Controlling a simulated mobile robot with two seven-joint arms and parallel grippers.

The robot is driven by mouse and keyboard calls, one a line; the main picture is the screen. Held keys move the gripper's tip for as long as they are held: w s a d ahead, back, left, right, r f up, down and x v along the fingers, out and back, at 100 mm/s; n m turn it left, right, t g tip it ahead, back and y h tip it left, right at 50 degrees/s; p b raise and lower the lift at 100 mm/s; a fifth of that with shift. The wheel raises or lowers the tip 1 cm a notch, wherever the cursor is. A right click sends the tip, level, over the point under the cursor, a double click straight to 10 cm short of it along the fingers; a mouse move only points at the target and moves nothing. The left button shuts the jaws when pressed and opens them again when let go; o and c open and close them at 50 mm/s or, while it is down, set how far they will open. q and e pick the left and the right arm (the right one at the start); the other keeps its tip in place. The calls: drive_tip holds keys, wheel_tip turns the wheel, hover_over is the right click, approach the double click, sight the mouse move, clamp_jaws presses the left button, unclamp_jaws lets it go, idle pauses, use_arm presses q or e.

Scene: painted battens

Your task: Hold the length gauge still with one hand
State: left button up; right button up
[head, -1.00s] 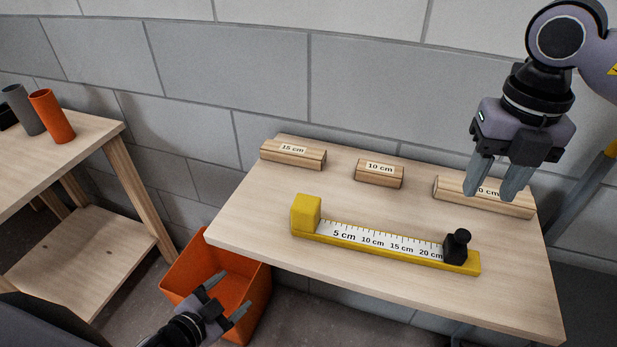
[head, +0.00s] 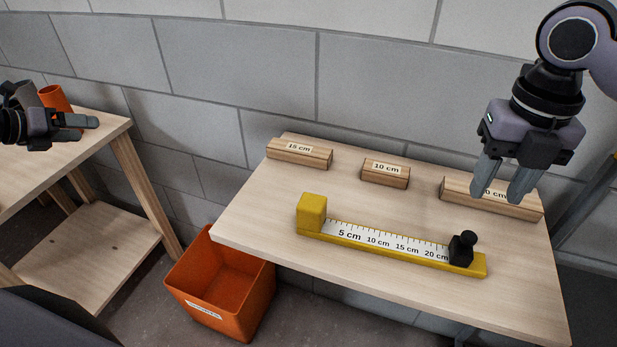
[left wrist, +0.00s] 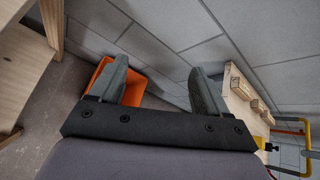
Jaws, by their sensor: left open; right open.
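The length gauge (head: 390,251) lies on the table, a yellow bar with a white scale, a raised yellow block (head: 311,212) at its left end and a black knobbed stop (head: 462,248) near its right end. No gripper touches it. My left gripper (head: 80,122) is open and empty at the far left, over the side table; its fingers (left wrist: 165,90) show apart in the left wrist view. My right gripper (head: 503,190) is open, pointing down at the batten (head: 520,206) at the back right, whose label it partly hides. I cannot tell whether it touches that batten.
Battens marked 15 cm (head: 300,153) and 10 cm (head: 385,173) lie along the table's back. An orange bin (head: 222,285) stands on the floor left of the table (head: 260,225). An orange cup (head: 56,98) is on the side table (head: 108,127). A block wall stands behind.

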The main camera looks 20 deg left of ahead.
use_arm(q)
drive_tip(key=s+a+r+m+g, duration=0.1)
drive_tip(key=s+a+r+m, duration=0.1)
drive_tip(key=s+a+r, duration=0.15)
drive_tip(key=w+d+f+m+g+h, duration=0.1)
drive_tip(key=w+d+f+m+g, duration=0.15)
drive_tip(key=d, duration=0.55)
drive_tip(key=w+d+f+m+g+h, duration=0.1)
drive_tip(key=w+d+f+m+g, duration=0.15)
drive_tip(key=d, duration=0.45)
drive_tip(key=m+g+y, duration=0.4)
drive_tip(key=m+g, duration=0.1)
drive_tip(key=m, duration=1)
approach(310, 201)
drive_tip(key=f, duration=0.5)
drive_tip(key=shift+w+f, duration=0.1)
drive_tip(key=shift+w, duration=0.2)
drive_tip(key=shift+s+d+m+y, duration=0.2)
drive_tip(key=shift+d+m+y, duration=0.05)
drive_tip(key=shift+m+y, duration=0.05)
drive_tip(key=shift+f, duration=3.55)
